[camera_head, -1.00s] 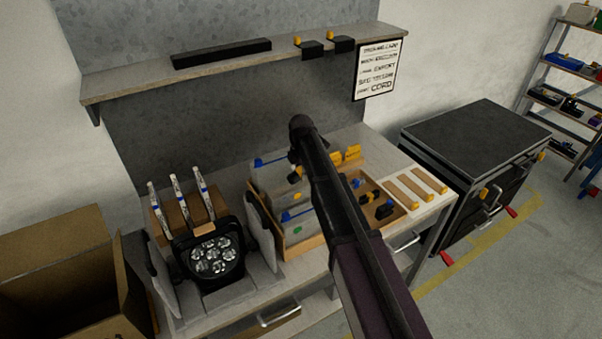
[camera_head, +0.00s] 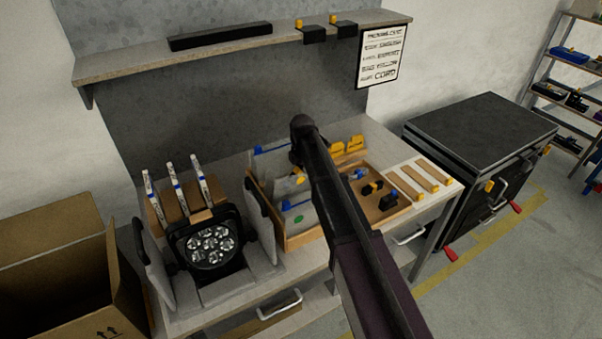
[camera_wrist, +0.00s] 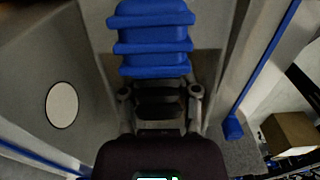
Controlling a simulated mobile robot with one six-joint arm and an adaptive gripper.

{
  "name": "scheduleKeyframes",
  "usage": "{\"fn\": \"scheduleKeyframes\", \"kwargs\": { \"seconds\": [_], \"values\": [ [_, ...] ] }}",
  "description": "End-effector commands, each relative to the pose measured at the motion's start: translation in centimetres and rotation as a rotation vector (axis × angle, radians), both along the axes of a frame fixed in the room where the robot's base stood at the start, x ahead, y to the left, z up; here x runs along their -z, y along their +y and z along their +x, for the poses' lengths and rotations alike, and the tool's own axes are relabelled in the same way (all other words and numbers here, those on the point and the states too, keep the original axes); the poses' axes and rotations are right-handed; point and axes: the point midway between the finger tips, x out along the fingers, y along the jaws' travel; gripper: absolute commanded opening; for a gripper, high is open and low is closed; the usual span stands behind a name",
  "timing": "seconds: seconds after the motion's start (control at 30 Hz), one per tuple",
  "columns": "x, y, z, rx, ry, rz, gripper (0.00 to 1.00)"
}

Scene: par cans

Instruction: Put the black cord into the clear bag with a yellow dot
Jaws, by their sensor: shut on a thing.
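The clear bag with a yellow dot (camera_head: 300,180) stands in the wooden bin on the bench, behind a clear bag with a green dot (camera_head: 299,219). In the head view my forearm and wrist cover the bag's right side and hide the fingertips. In the wrist view my gripper (camera_wrist: 151,45), with a blue ribbed piece at its end, is shut among the bags. The black cord in it is mostly hidden and I cannot make out its shape. A bag wall with a pale oval dot (camera_wrist: 62,104) is at left.
A wooden tray (camera_head: 385,212) with small black, blue and yellow parts lies right of the bin. A black par can (camera_head: 210,245) stands left. A shelf (camera_head: 230,50) hangs above. An open cardboard box (camera_head: 60,270) is far left.

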Motion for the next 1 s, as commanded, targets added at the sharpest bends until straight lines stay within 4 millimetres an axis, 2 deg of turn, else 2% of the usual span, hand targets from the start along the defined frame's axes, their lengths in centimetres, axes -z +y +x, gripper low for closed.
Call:
{"fn": "scheduleKeyframes", "kwargs": {
  "seconds": [0.03,0.47,0.5,0.6,0.63,0.83,0.87,1.0],
  "values": [
    [0.26,-0.49,0.42,0.005,-0.007,-0.009,0.0],
    [0.24,-0.48,0.45,0.005,-0.008,-0.009,0.0],
    [0.23,-0.48,0.45,0.005,-0.008,-0.009,0.48],
    [0.23,-0.41,0.43,0.004,-0.008,-0.008,0.77],
    [0.22,-0.4,0.43,0.004,-0.008,-0.008,0.82],
    [0.21,-0.27,0.36,0.003,-0.008,-0.006,0.82],
    [0.22,-0.26,0.36,0.002,-0.007,-0.006,0.55],
    [0.21,-0.21,0.31,0.002,-0.006,-0.006,0.56]
  ]
}}
